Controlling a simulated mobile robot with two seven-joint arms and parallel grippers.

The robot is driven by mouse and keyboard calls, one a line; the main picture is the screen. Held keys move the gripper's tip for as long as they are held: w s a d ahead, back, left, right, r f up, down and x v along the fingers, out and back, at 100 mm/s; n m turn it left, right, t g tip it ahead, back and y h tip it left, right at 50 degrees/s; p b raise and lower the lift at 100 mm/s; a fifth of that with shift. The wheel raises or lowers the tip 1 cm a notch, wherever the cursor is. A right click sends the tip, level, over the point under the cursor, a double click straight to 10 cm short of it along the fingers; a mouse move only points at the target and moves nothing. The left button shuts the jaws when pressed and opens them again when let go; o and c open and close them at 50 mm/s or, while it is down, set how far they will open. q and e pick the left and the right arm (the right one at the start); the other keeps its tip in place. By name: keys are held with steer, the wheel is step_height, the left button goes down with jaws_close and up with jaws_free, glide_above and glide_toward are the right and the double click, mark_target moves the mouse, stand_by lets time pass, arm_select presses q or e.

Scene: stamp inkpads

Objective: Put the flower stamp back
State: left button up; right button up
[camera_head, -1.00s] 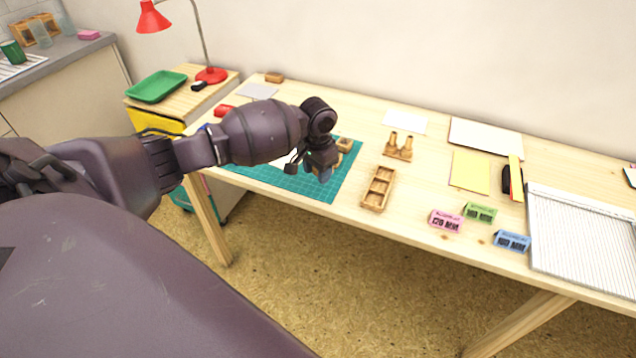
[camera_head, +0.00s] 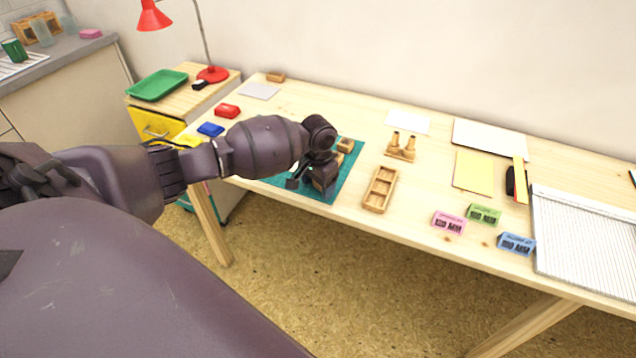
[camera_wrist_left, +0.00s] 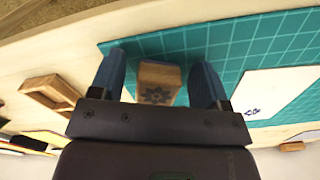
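The flower stamp (camera_wrist_left: 158,82), a small wooden block with a dark flower mark, is on the green mat (camera_wrist_left: 232,45) in the left wrist view. My left gripper (camera_wrist_left: 165,75) is open, with one blue finger on each side of the stamp and a gap showing by each finger. My right gripper is not in view.
Another wooden block (camera_head: 346,145) stands on the mat behind the gripper. Two wooden handles on a stand (camera_head: 401,148) are behind the tray. Pink (camera_head: 448,222), green (camera_head: 484,214) and blue (camera_head: 516,243) boxes stand near the front edge. A white card (camera_wrist_left: 265,92) bears a small print.

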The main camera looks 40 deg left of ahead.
arm_select(q)
step_height(320, 180, up, 12)
steer(key=f+p, duration=0.1)
steer(key=p, duration=0.2)
steer(key=s+d+f+m+t+h, duration=0.1)
steer(key=s+d+f+t+h, duration=0.35)
steer(key=s+d+f, duration=0.85)
steer(key=s+a+f+n+t+y, duration=0.1)
steer(key=s+t+y, duration=0.3)
steer(key=s, duration=1.1)
steer(key=a+t, duration=0.1)
steer(key=t, duration=0.1)
steer(key=shift+s+f+n+t+y, duration=0.2)
steer(key=shift+f+n+t+y, duration=0.05)
steer(key=shift+n+t+y, duration=0.15)
